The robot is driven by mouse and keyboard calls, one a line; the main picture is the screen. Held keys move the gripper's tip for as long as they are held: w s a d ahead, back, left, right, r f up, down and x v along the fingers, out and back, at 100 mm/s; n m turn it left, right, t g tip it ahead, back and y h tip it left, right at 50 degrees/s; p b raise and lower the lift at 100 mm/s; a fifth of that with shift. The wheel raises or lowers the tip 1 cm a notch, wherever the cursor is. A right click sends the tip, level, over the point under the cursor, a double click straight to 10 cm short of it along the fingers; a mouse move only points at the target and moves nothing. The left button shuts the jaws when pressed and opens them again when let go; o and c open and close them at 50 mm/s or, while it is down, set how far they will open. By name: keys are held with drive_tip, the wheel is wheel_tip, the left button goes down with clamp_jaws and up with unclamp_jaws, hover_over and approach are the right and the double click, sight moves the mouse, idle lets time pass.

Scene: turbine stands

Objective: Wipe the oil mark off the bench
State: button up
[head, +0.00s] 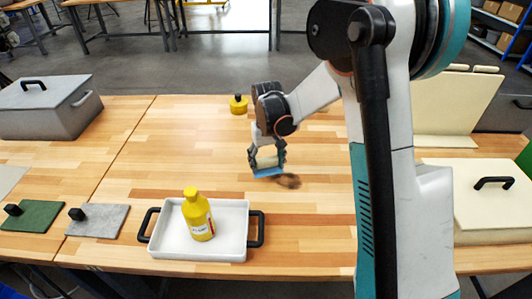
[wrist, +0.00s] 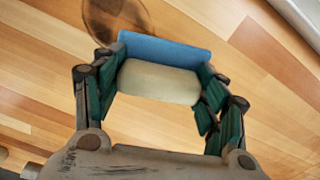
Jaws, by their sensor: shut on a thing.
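My gripper (head: 267,160) is shut on a sponge-like block with a cream body and a blue face (head: 268,172). In the wrist view the same block (wrist: 160,82) sits between the two fingers of my gripper (wrist: 160,85), with its blue side away from the palm. The oil mark (head: 289,181) is a dark brown smear on the wooden bench (head: 120,165), just right of the block. In the wrist view the oil mark (wrist: 118,20) is at the top, beyond the blue side. I cannot tell whether the block touches the bench.
A white tray (head: 160,243) with black handles holds a yellow bottle (head: 198,216) in front. A small yellow container (head: 238,104) stands behind my gripper. A grey lidded box (head: 45,110) is at left, a cream lidded box (head: 485,205) at right.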

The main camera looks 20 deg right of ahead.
drive_tip(key=shift+r+p, duration=1.05)
drive_tip(key=shift+r, duration=1.1)
drive_tip(key=shift+d+f, duration=0.1)
drive_tip(key=shift+d, duration=0.05)
